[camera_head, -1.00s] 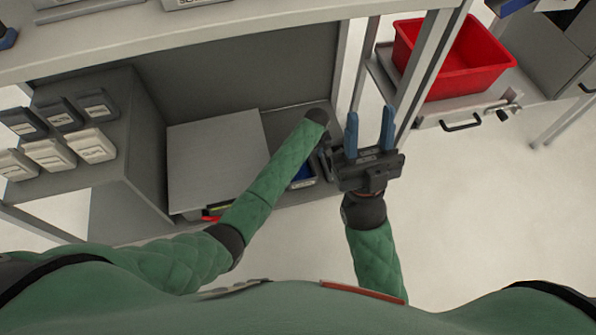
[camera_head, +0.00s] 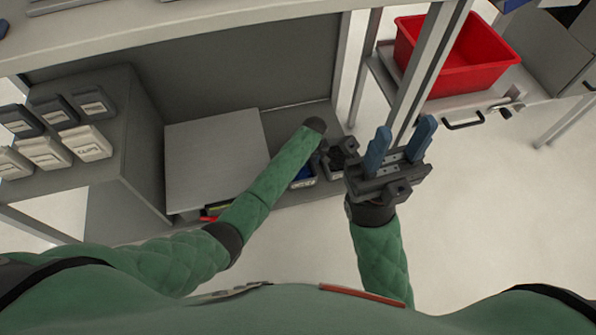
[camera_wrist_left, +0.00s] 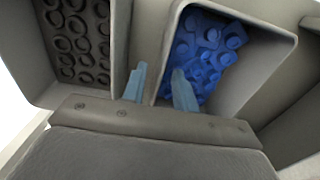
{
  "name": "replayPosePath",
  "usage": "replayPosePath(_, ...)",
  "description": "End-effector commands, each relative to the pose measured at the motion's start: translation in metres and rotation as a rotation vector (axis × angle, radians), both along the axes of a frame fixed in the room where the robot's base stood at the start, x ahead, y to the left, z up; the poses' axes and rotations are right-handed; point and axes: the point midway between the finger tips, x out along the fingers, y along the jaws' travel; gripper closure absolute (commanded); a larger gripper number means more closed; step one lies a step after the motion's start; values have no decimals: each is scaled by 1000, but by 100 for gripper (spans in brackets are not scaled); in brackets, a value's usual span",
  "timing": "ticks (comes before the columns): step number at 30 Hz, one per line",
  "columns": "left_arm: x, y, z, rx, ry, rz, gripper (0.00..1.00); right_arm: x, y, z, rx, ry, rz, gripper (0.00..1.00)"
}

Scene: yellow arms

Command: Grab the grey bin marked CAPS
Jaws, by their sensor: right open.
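Two grey bins stand side by side on the low shelf. One holds dark round pieces, and this dark-filled bin (camera_head: 334,173) also shows in the left wrist view (camera_wrist_left: 35,82). The other holds blue pieces, and this blue-filled bin (camera_head: 303,184) also shows in the left wrist view (camera_wrist_left: 262,62). I cannot read a CAPS label on either. My left gripper (camera_wrist_left: 160,88) has its fingers apart by the wall between the bins, one finger over the blue pieces. Its fingers are hidden in the head view. My right gripper (camera_head: 403,140) is open and empty, near the shelf post.
A red bin (camera_head: 455,75) sits on a side cart to the right. A flat grey panel (camera_head: 215,160) lies on the shelf left of the bins. Several small labelled boxes (camera_head: 85,142) stand at the left. A grey upright post (camera_head: 425,75) rises beside my right gripper.

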Motion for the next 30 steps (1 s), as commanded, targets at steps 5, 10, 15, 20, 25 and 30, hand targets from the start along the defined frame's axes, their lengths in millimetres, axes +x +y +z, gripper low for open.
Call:
replayPosePath(5,0,-1,-10,-1,-1,-1,71,1,1,-1,5,-1,9,58)
replayPosePath(10,0,-1,-10,-1,-1,-1,73,1,1,-1,4,0,9,58)
replayPosePath(15,0,-1,-10,-1,-1,-1,100,1,1,-1,4,-2,9,58)
replayPosePath(20,0,-1,-9,-1,-1,-1,100,1,1,-1,3,-3,9,58)
replayPosePath(25,0,-1,-9,-1,-1,-1,100,1,1,-1,3,-2,9,58)
replayPosePath(30,1,-1,3,-2,-2,-1,100,1,1,4,0,-2,5,58)
